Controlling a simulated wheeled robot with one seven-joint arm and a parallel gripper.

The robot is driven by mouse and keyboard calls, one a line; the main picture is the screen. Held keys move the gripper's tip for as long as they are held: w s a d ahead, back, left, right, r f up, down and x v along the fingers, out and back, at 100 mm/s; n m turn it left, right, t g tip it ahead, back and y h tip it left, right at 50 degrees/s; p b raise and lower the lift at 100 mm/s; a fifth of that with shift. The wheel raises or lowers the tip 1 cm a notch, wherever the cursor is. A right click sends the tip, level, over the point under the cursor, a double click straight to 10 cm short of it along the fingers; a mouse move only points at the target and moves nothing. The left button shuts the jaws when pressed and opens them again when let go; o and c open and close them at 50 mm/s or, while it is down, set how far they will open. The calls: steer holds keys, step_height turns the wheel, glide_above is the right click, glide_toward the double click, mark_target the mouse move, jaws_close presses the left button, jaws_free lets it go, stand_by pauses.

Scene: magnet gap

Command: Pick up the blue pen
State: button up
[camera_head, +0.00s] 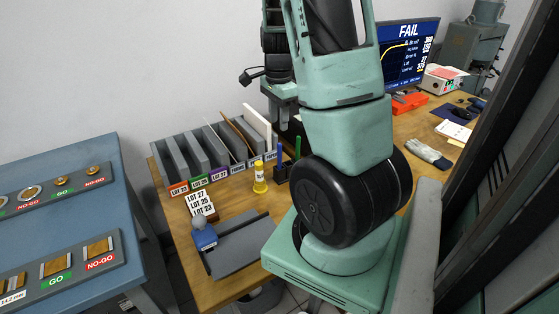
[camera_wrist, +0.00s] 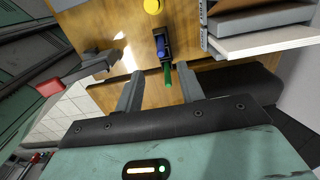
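The blue pen (camera_head: 279,153) stands upright in a small black holder (camera_head: 283,174) on the wooden bench. A green pen (camera_head: 298,147) stands in the same holder, to its right. In the wrist view the blue pen (camera_wrist: 160,46) shows beyond my fingertips, with the green pen (camera_wrist: 168,75) nearer to me. My gripper (camera_wrist: 159,80) is open and empty, its two fingers wide apart. The green pen shows between the fingers; the blue pen shows past their tips. In the head view my arm partly hides the gripper and the bench behind it.
A yellow bottle (camera_head: 260,178) stands just left of the holder. A grey divided rack (camera_head: 203,156) with colored lot labels stands behind and left. A monitor (camera_head: 408,54) stands at the back right.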

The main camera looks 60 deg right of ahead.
mark_target(280, 157)
step_height(280, 157, down, 9)
steer(key=shift+f+b, duration=0.1)
steer(key=shift+b, duration=0.2)
steer(key=f, duration=0.5)
steer(key=shift+d, duration=0.2)
steer(key=shift+c, duration=0.2)
jaws_close()
